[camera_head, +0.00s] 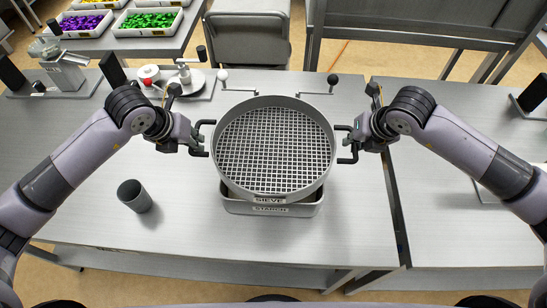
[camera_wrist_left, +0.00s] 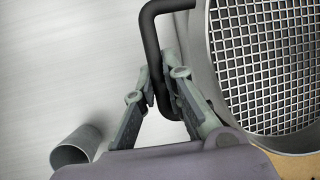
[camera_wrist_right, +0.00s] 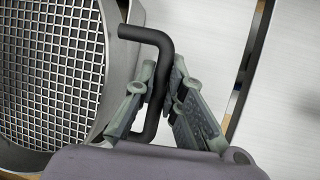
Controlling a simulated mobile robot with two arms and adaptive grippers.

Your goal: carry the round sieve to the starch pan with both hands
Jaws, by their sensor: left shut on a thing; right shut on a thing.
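The round sieve (camera_head: 276,150) is a grey metal ring with a wire mesh and a "SIEVE" label. It appears above the starch pan (camera_head: 271,209), a grey rectangular pan labelled "STARCH", and hides most of it. I cannot tell whether the sieve touches the pan. My left gripper (camera_head: 197,137) is shut on the sieve's black left handle, which also shows in the left wrist view (camera_wrist_left: 152,48). My right gripper (camera_head: 357,138) is shut on the black right handle, seen in the right wrist view (camera_wrist_right: 156,88). The sieve looks roughly level.
A dark grey cup (camera_head: 135,197) stands on the table left of the pan. Two levers with ball knobs, one white (camera_head: 222,76) and one black (camera_head: 332,79), lie behind the sieve. Trays of coloured pieces (camera_head: 147,21) stand at the back left. A gap separates the right table (camera_head: 440,190).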

